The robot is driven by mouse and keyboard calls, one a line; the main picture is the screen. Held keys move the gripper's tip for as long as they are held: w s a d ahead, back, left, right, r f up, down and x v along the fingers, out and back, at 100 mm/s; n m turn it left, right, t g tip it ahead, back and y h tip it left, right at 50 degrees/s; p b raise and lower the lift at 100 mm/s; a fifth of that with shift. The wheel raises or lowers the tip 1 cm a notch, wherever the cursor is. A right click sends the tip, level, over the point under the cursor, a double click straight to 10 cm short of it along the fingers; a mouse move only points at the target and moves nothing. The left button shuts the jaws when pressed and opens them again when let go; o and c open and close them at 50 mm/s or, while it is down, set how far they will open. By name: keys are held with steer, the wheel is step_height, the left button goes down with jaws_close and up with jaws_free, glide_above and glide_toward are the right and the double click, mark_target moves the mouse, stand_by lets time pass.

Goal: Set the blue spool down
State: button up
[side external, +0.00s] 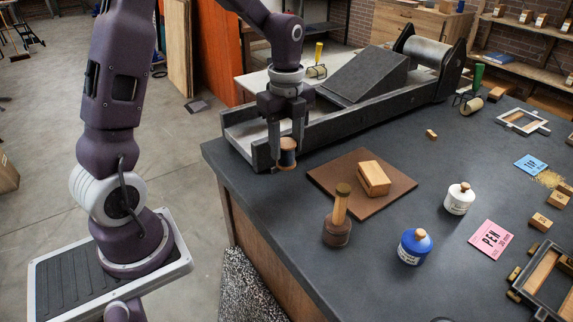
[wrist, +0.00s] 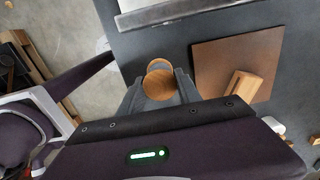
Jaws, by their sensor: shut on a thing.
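The blue spool (side external: 288,158) has wooden end discs and dark blue thread between them. It stands upright between the fingers of my gripper (side external: 286,147), which is shut on it. It is low over the dark worktop (side external: 262,205), near the table's left edge and in front of the press bed. I cannot tell whether its base touches the top. In the wrist view the spool's round wooden end (wrist: 160,83) shows between my fingertips (wrist: 159,92), with another wooden edge just beyond it. The fingers hide part of its sides.
A brown board (side external: 331,180) with a wooden block (side external: 373,178) lies right of the spool. A wooden-handled dabber (side external: 338,222) stands in front of it. The press (side external: 340,110) runs behind. Blue (side external: 415,246) and white (side external: 459,199) bottles are farther right. Bare worktop surrounds the spool's front.

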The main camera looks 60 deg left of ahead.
mark_target(288, 144)
step_height(288, 144, up, 14)
steer(key=f, duration=0.1)
steer(key=s+d+m, duration=0.3)
steer(key=d+m, duration=0.5)
steer(key=d, duration=0.6)
steer(key=s+d+m, duration=0.2)
steer(key=d+m, duration=0.6)
steer(key=d, duration=0.6)
step_height(288, 144, down, 21)
steer(key=shift+r, duration=0.1)
steer(key=o, duration=1.3)
steer(key=shift+o, duration=0.2)
